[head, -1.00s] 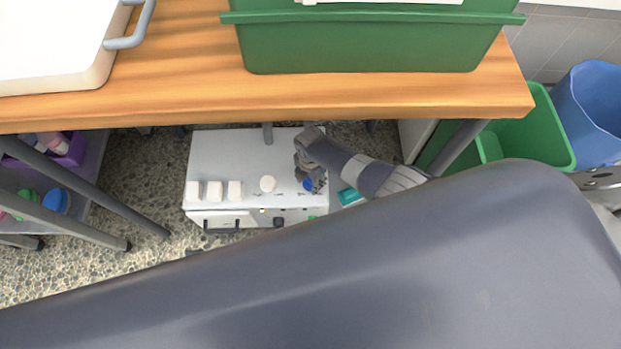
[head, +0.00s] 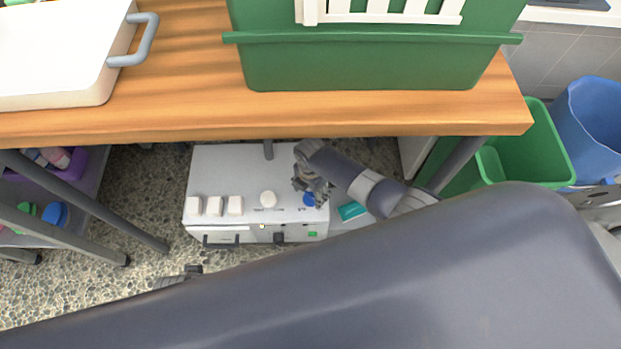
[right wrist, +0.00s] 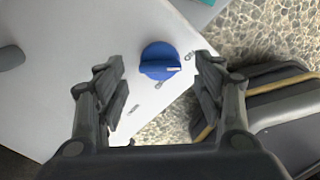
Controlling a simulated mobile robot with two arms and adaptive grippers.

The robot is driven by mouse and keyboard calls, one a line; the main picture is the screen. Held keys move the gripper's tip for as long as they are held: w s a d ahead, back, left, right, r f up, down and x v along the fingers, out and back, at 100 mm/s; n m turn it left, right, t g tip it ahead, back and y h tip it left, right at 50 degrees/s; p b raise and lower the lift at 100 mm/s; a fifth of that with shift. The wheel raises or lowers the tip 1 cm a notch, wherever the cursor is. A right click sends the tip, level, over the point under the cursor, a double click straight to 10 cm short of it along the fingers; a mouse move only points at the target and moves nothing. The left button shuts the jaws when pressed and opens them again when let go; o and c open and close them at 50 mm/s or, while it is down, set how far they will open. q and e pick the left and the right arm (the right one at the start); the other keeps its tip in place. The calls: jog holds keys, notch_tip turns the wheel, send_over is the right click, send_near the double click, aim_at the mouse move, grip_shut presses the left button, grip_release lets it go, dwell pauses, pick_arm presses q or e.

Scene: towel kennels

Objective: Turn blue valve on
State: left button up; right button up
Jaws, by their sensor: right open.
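The blue valve (head: 309,200) is a round blue knob with a raised grip bar, at the front right of the white machine's top (head: 225,170). In the right wrist view the blue valve (right wrist: 160,61) lies between the two fingertips, with a gap on each side. My right gripper (head: 316,188) is open and empty over the valve, partly covering it in the head view; it also shows in the right wrist view (right wrist: 159,70). A small dark part (head: 192,270) at my body's edge may be my left gripper; its fingers are not clear.
The wooden table (head: 180,120) overhangs the machine, with a green bin (head: 370,65) on it. White square blocks (head: 214,206) and a round white knob (head: 268,199) stand left of the valve. A table leg (head: 455,165) is near my right arm.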

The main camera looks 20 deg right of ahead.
aim_at(310, 198)
notch_tip(310, 198, up, 9)
dwell(0.5)
jog(key=shift+f, duration=0.1)
dwell(0.3)
pick_arm(q)
jog(key=s+a+f+p, duration=0.1)
jog(key=s+f+p, duration=0.1)
jog(key=s+p, duration=0.7)
jog(key=s+a+f+g+p, duration=0.1)
jog(key=s+a+f+p, duration=0.1)
jog(key=s+p, duration=0.7)
jog(key=shift+s+a+f+g, duration=0.15)
jog(key=shift+s+f+g, duration=0.15)
jog(key=shift+s+f, duration=0.45)
pick_arm(e)
jog(key=s+d+f+m, duration=0.3)
jog(key=s+m, duration=0.4)
jog(key=s, duration=0.5)
jog(key=s+d+f+m, duration=0.3)
jog(key=s+m, duration=0.4)
jog(key=s, duration=0.6)
jog(key=s+d+f+m+t, duration=0.1)
jog(key=s+d+f+m, duration=0.3)
jog(key=s+m, duration=0.3)
jog(key=s, duration=0.5)
jog(key=shift+s+d+m, duration=0.15)
jog(key=shift+s+m, duration=0.15)
pick_arm(q)
jog(key=shift+w, duration=0.1)
